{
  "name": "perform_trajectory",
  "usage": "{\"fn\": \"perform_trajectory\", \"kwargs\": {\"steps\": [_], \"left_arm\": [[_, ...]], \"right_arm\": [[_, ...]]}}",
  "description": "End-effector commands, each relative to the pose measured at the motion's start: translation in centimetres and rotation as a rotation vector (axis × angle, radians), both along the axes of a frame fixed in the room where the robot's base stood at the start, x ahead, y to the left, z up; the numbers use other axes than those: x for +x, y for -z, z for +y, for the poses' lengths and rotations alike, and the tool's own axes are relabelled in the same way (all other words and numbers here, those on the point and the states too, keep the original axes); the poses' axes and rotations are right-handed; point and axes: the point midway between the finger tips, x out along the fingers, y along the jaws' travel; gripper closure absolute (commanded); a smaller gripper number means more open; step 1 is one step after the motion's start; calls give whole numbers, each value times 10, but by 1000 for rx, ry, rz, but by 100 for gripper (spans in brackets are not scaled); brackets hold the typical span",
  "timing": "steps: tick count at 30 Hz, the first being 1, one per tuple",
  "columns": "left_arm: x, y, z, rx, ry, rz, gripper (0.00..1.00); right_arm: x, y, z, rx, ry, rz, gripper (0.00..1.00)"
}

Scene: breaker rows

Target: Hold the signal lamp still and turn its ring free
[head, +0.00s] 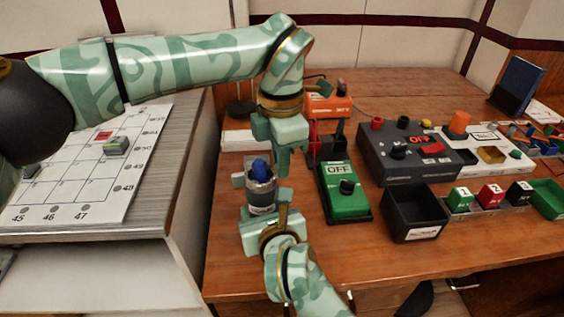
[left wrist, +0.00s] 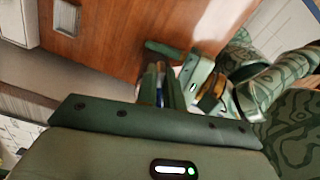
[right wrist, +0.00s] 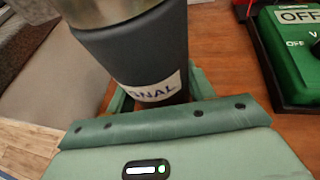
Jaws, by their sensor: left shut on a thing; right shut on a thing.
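The signal lamp (head: 261,196) stands upright on the wooden table, with a blue top and a silver ring (head: 260,182) above a dark body. In the right wrist view its dark body (right wrist: 140,55) shows a label ending in "NAL", with the silver ring (right wrist: 100,10) above. My right gripper (right wrist: 160,95) is shut on the body from the near side. My left gripper (head: 281,165) comes down from above and is shut at the lamp's top. Something blue shows between its fingers in the left wrist view (left wrist: 160,92). Whether it grips the ring or the blue part is unclear.
Just right of the lamp lie a green "OFF" box (head: 345,203) and an orange device (head: 328,105). Further right are a black bin (head: 412,212), a dark "OFF" panel (head: 405,160) and small numbered blocks. A numbered board (head: 85,170) lies on the grey surface at left.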

Motion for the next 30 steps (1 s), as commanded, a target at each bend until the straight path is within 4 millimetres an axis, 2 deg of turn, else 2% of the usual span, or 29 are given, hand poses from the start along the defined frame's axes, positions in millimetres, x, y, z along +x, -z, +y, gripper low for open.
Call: {"fn": "perform_trajectory", "kwargs": {"steps": [15, 30], "left_arm": [[16, -1, 8, 0, -411, -5, 100], [20, -1, 11, -1, -544, -5, 100]], "right_arm": [[0, -1, 1, -1, -3, -3, 88], [-1, -1, 1, -1, -4, -3, 88]]}}
